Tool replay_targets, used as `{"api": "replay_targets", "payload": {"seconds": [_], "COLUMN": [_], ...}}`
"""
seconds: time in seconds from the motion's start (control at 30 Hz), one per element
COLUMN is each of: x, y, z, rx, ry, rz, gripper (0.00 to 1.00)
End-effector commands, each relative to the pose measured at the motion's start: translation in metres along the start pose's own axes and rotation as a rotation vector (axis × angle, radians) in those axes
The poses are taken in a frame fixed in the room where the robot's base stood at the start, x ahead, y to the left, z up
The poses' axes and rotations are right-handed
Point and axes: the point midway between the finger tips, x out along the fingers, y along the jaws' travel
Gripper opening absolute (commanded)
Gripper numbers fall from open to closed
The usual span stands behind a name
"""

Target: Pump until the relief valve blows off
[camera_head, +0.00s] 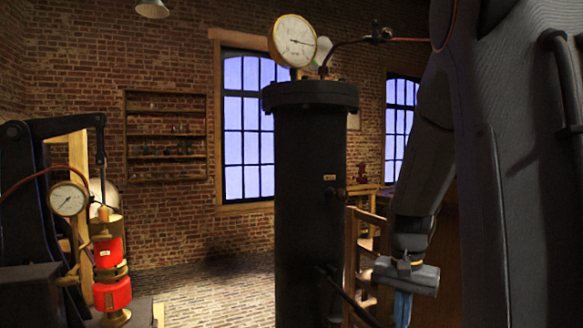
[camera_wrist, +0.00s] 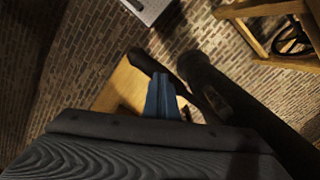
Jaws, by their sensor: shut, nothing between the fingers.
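A tall black cylinder (camera_head: 312,150) stands upright in the middle of the head view. A round white gauge (camera_head: 294,41) sits on its top, with a needle on the dial. A pipe runs right from the top to a small dark fitting (camera_head: 377,35); I cannot tell if this is the relief valve. A dark rod (camera_head: 345,295) slants down at the cylinder's lower right. My gripper (camera_head: 402,308) points down to the right of the cylinder. Its blue fingers (camera_wrist: 162,98) are shut and empty in the wrist view, beside a dark bar (camera_wrist: 215,95), apparently not gripping it.
At left stands another apparatus with a red cylinder (camera_head: 110,260), a gauge (camera_head: 68,199) and a black lever arm (camera_head: 62,126). A wooden frame (camera_wrist: 275,30) with a dark wheel is at upper right in the wrist view. Brick floor (camera_head: 220,285) lies open between them.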

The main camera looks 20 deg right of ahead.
Motion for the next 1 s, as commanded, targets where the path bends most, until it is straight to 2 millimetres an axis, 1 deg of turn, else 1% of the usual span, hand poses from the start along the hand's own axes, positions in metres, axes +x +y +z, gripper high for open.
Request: {"api": "replay_targets", "payload": {"seconds": [0.03, 0.27, 0.37, 0.47, 0.77, 0.8, 1.0], "x": [0.011, 0.044, 0.036, 0.022, -0.025, -0.033, -0.069], "y": [0.000, 0.000, 0.001, 0.002, 0.001, 0.001, 0.000], "z": [0.000, 0.000, 0.001, 0.001, 0.001, 0.001, 0.000], "rx": [0.000, 0.001, 0.001, 0.000, 0.000, 0.000, 0.001], "ry": [-0.003, -0.003, -0.001, -0.001, -0.001, 0.000, 0.001], "rz": [0.001, 0.001, 0.001, 0.001, 0.001, 0.000, 0.000], "gripper": [0.00, 0.00, 0.00, 0.00, 0.00, 0.00, 0.00]}}
